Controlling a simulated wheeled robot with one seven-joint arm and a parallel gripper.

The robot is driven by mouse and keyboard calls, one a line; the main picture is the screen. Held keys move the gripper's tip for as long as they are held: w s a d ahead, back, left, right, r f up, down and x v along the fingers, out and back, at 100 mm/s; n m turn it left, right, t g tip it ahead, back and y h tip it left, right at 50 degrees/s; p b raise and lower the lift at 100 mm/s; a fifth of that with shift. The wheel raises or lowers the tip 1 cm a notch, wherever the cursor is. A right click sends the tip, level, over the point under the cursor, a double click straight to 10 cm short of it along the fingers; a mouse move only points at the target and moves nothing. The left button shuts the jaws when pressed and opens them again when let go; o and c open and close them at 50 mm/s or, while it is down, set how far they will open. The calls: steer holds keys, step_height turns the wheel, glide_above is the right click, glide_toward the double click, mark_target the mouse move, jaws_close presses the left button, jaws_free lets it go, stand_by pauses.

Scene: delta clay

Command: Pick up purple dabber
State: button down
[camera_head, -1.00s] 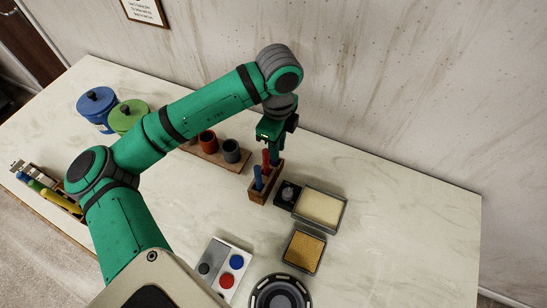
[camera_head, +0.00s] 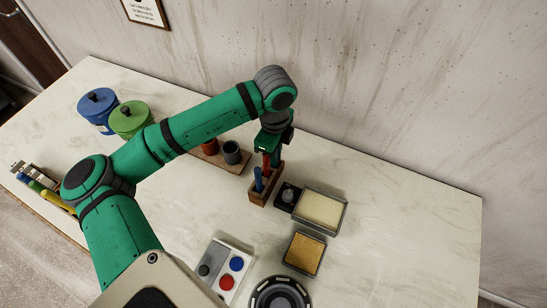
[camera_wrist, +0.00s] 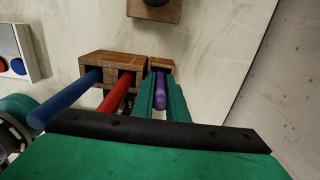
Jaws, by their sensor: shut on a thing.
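The purple dabber (camera_wrist: 161,98) shows in the wrist view between the two green fingers of my gripper (camera_wrist: 163,95). My gripper is shut on it, at the right end of the wooden holder (camera_wrist: 98,60). The dabber's lower end is close to the holder; I cannot tell whether it is still in its slot. A red dabber (camera_wrist: 119,92) and a blue dabber (camera_wrist: 65,100) stand in the same holder beside it. In the head view my gripper (camera_head: 272,152) is over the back of the holder (camera_head: 262,196), and the purple dabber is hidden there.
A dark stand (camera_head: 287,196), a cream tray (camera_head: 321,209) and a tan tray (camera_head: 304,253) lie right of the holder. A rack with cups (camera_head: 231,152) is to the left. Blue (camera_head: 97,107) and green (camera_head: 131,120) jars stand farther left. The wall is close behind.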

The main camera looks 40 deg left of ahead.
step_height(320, 180, up, 18)
stand_by(0.7)
steer(key=shift+w, duration=0.1)
stand_by(0.4)
